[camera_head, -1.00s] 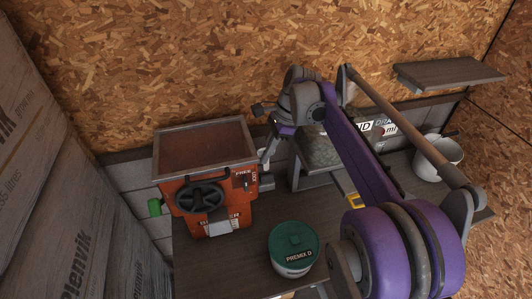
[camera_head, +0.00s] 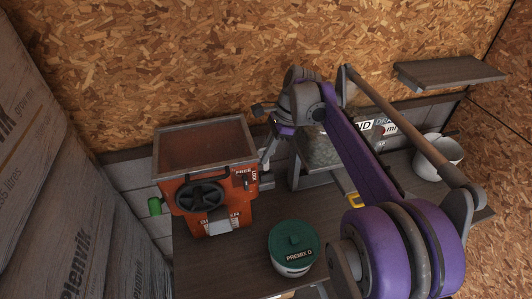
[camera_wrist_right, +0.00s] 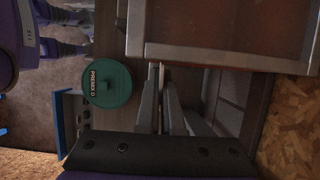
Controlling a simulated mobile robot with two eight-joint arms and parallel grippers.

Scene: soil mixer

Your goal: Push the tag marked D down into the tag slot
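The orange mixer (camera_head: 215,220) stands on the bench with a black handwheel (camera_head: 199,197) on its front. Its rim also shows in the right wrist view (camera_wrist_right: 205,50). My right gripper (camera_head: 265,165) points down close beside the mixer's right side. In the right wrist view its two long grey fingers (camera_wrist_right: 160,68) come nearly together at the tips, beside the mixer. I cannot make out the tag marked D or the tag slot. My left gripper (camera_wrist_right: 75,32) shows at the upper left of the right wrist view, fingers apart and empty.
A green-lidded tub marked PREMIX D (camera_head: 293,244) stands in front of the mixer, to the right; it also shows in the right wrist view (camera_wrist_right: 107,83). A white bucket (camera_head: 438,158) is at the far right, below a wall shelf (camera_head: 450,73). Large sacks (camera_head: 60,190) stand left.

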